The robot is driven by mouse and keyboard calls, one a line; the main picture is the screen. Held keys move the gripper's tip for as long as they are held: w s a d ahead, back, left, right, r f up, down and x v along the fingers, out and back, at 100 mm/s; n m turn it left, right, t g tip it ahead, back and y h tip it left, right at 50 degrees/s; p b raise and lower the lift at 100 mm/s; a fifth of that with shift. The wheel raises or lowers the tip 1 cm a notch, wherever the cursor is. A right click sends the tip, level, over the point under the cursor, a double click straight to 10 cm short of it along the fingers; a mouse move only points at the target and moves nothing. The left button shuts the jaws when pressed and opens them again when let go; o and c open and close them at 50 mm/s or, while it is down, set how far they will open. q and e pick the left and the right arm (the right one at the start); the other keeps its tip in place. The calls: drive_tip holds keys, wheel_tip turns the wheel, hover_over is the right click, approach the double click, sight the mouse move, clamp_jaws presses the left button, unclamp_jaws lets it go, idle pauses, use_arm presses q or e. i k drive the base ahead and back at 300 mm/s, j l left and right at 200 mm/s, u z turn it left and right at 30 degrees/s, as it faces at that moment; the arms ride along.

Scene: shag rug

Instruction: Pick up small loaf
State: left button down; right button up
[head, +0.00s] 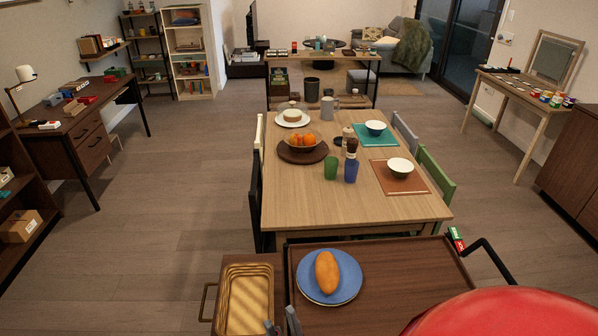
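The small loaf (327,272), golden brown and oval, lies on a blue plate (347,290). The plate rests on a dark wooden trolley or tray top (395,262) at the near end of the dining table. The rest of this gripper is cut off by the frame.
A woven basket (247,268) sits left of the plate. A large red rounded surface (505,314) blocks the bottom right. Beyond, the dining table (300,205) holds a fruit bowl (302,147), cups and bowls. The floor at left is clear.

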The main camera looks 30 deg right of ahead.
sight(327, 275)
drive_tip(key=z, duration=1.25)
